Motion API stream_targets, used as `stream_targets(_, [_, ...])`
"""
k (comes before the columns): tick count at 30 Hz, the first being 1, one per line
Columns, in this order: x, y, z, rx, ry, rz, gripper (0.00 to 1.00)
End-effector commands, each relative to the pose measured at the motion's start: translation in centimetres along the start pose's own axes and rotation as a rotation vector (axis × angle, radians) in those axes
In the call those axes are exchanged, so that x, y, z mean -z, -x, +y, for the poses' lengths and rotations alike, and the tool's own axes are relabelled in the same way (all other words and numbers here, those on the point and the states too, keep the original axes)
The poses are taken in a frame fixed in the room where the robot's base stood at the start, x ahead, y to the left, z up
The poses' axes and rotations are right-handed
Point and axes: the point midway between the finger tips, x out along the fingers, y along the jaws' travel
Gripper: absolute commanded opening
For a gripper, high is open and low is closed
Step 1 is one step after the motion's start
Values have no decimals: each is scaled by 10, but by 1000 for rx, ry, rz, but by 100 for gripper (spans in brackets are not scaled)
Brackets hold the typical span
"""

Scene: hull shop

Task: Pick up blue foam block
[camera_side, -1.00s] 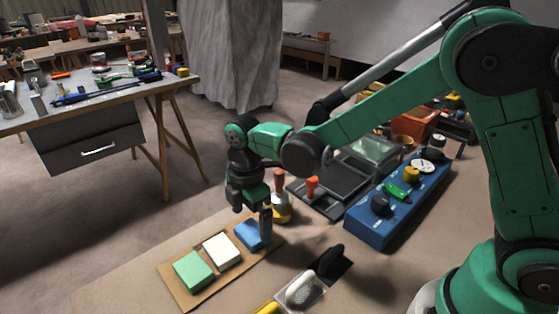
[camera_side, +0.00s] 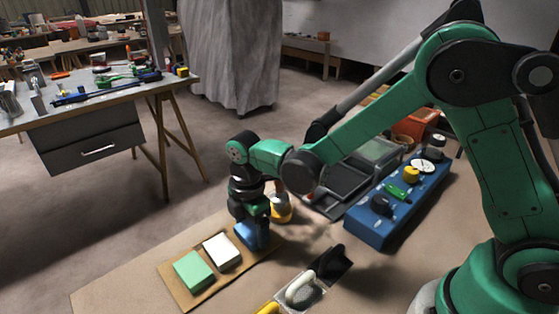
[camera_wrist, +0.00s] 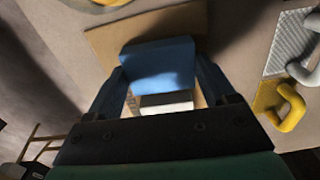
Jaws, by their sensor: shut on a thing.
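The blue foam block (camera_side: 246,235) is at the far end of a row on a flat tan board (camera_side: 207,287). My gripper (camera_side: 252,230) points down over it. In the wrist view the blue foam block (camera_wrist: 160,66) sits between the two fingers of my gripper (camera_wrist: 160,80), which are shut on it. A white block (camera_side: 222,251) and a green block (camera_side: 193,270) lie beside it on the board. The white block (camera_wrist: 166,102) also shows in the wrist view, partly hidden. I cannot tell whether the blue block is clear of the board.
A blue box with knobs (camera_side: 385,222) stands to the right. A yellow-based item (camera_side: 281,211) is close behind my gripper. A light mesh plate with a white handle (camera_side: 300,290) and a yellow handle (camera_wrist: 288,107) lie to the right of the board.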

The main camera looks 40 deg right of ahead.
Motion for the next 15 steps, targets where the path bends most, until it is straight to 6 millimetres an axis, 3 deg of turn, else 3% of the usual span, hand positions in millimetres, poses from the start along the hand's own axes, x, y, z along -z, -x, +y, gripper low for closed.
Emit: stream_targets(15, [0,45,0,0,0,0,31])
